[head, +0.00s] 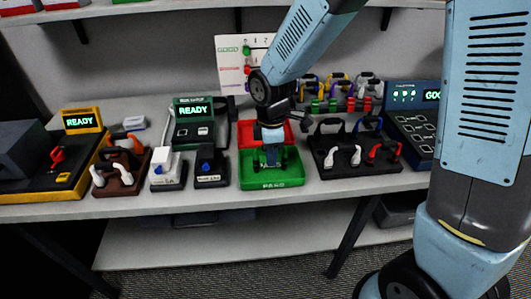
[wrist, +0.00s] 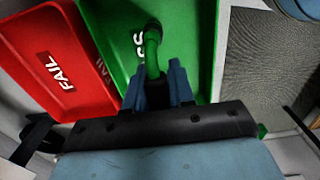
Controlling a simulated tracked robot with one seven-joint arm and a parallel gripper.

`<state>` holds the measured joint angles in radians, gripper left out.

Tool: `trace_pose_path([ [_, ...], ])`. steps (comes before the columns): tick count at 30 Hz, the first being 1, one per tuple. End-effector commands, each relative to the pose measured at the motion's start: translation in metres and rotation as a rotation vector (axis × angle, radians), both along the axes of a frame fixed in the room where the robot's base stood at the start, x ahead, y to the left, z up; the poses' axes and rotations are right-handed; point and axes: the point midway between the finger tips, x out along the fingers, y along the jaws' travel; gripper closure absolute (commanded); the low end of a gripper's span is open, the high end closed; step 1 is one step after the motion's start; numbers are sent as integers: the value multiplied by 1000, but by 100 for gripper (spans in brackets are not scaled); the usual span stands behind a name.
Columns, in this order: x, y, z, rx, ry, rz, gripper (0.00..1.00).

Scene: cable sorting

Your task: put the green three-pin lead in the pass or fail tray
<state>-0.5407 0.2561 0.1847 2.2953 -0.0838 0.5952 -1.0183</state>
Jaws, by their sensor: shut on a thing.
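My gripper (wrist: 158,88) is shut on the green lead (wrist: 152,52), which has a dark plug end, in the wrist view. The lead is over the green tray (wrist: 196,40), whose lettering is partly hidden. Whether the lead touches the tray floor I cannot tell. In the head view my gripper (head: 270,150) is over the green pass tray (head: 288,184) at the table's front. The red fail tray (wrist: 38,85) lies beside the green one; in the head view it (head: 248,137) is behind it, partly hidden by my gripper.
A black holder (head: 345,168) with several leads stands right of the trays. A blue tester (head: 412,130) farther right shows "GOO", its rest cut off by my arm. The yellow tester (head: 82,120) and green tester (head: 193,122) show READY. Several leads hang on a rack (head: 340,98) behind.

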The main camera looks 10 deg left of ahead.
Motion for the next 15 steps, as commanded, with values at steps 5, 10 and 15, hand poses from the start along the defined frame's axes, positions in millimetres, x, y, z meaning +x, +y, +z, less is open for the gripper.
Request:
trace_pose_path([
  [5,0,0,0,0,0,0,100],
  [10,0,0,0,0,0,-1,66],
  [15,0,0,0,0,0,-1,50],
])
